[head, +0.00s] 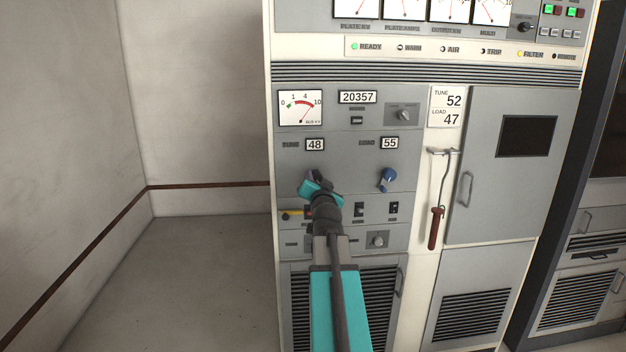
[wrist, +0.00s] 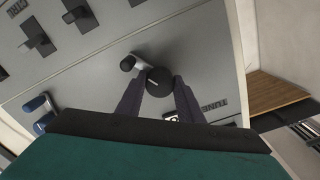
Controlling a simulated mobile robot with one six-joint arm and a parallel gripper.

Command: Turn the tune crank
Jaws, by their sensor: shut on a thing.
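My gripper (wrist: 160,84) is shut on the hub, one finger on each side, with the knob outside the fingers. In the head view my arm's teal wrist covers most of the crank, below the tune counter (head: 314,145), which reads 48. A card (head: 447,107) on the cabinet reads TUNE 52 and LOAD 47.
The blue load crank (head: 387,180) is to the right, under the load counter (head: 390,143) reading 55. A red-handled hook rod (head: 435,228) hangs further right. Below the cranks are small switches (head: 359,210) and a yellow-handled item (head: 292,215). Floor at left is clear.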

